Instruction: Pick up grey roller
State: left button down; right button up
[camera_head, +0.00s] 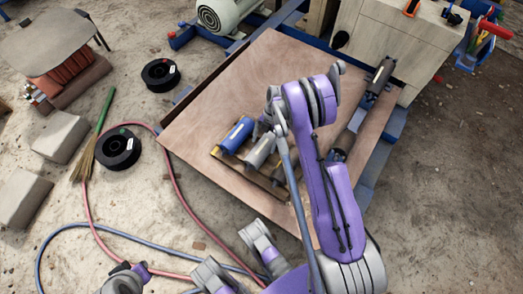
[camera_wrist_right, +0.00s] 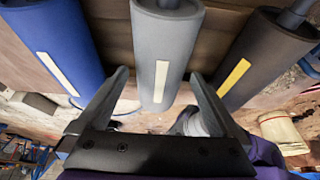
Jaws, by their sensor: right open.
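The grey roller (camera_head: 260,150) lies between a blue roller (camera_head: 236,135) and a dark roller on the wooden board (camera_head: 215,100) in the head view. In the right wrist view the grey roller (camera_wrist_right: 167,50) is in the middle, with a white stripe. My right gripper (camera_wrist_right: 159,76) is open, its two fingertips to either side of the grey roller's near end. I cannot tell whether they touch it. In the head view my right arm hides part of the rollers and most of that gripper. My left arm's parts show at the bottom edge; its jaws cannot be made out.
The blue roller (camera_wrist_right: 55,45) and the dark roller (camera_wrist_right: 262,58), with a yellow stripe, flank the grey one closely. More dark cylindrical parts (camera_head: 378,78) lie along the board's right edge. Black spools (camera_head: 118,148) and hoses lie on the ground left. The board's upper left is clear.

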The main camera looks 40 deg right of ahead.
aim_at(261, 151)
jog(key=b+x, duration=0.1)
jog(key=x, duration=0.4)
jog(key=shift+a, duration=0.1)
jog(key=shift+r, duration=0.1)
grip_shut()
